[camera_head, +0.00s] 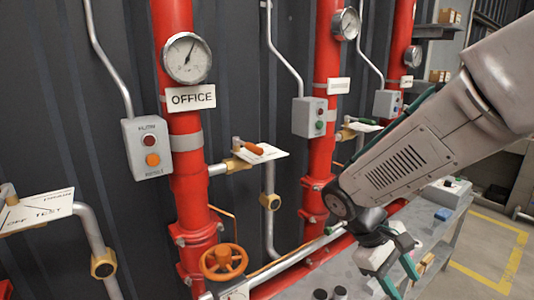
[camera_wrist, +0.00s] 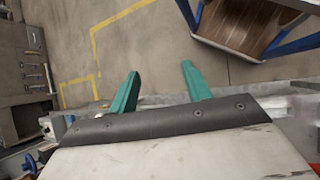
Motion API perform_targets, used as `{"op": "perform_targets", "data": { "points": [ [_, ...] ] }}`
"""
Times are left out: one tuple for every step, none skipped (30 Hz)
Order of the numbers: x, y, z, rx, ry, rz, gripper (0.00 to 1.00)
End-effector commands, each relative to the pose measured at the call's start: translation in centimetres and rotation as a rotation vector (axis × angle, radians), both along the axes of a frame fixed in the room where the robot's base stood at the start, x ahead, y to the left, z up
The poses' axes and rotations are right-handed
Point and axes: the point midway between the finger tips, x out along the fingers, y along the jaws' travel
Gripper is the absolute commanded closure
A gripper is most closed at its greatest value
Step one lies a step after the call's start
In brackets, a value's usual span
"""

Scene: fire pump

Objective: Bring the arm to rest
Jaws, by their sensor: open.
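My arm reaches in from the right in the head view, with its forearm slanting down to the left. My gripper (camera_head: 401,266) is at its lower end, above the grey bench, with green fingers. In the wrist view my gripper (camera_wrist: 160,88) shows two green fingers spread well apart, with nothing between them but floor beyond. The gripper is open and empty. It is to the right of the red pipes and apart from them, as far as the head view shows.
Red pipes (camera_head: 183,140) with gauges (camera_head: 187,58), an OFFICE sign (camera_head: 191,97) and an orange handwheel (camera_head: 223,262) stand left of the arm. A grey control box (camera_head: 146,148) has two buttons. The grey bench (camera_head: 440,232) lies below.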

Motion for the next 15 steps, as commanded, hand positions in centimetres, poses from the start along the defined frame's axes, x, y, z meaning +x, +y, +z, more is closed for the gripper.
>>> {"op": "perform_targets", "data": {
  "points": [
    [-1.4,-0.1,1.1,0.049,-0.04,-0.057,0.51],
    [-2.2,-0.1,1.5,0.077,-0.06,-0.089,0.51],
    [-3.3,0.0,2.1,0.116,-0.088,-0.132,0.51],
    [-4.0,0.1,2.5,0.144,-0.108,-0.164,0.51],
    [-4.7,0.2,3.0,0.172,-0.129,-0.193,0.51],
    [-5.7,0.3,3.5,0.209,-0.158,-0.233,0.51],
    [-6.4,0.4,3.9,0.236,-0.181,-0.26,0.51],
    [-7.0,0.5,4.3,0.263,-0.204,-0.287,0.51],
    [-7.9,0.7,4.8,0.298,-0.233,-0.322,0.51],
    [-8.5,0.8,5.1,0.323,-0.256,-0.346,0.51],
    [-9.1,0.8,5.5,0.347,-0.28,-0.37,0.51],
    [-9.9,0.9,5.9,0.378,-0.312,-0.399,0.51],
    [-10.4,1.0,6.2,0.401,-0.336,-0.419,0.51],
    [-10.9,1.0,6.6,0.42,-0.36,-0.436,0.51],
    [-11.5,1.0,7.0,0.445,-0.391,-0.456,0.51]
  ]
}}
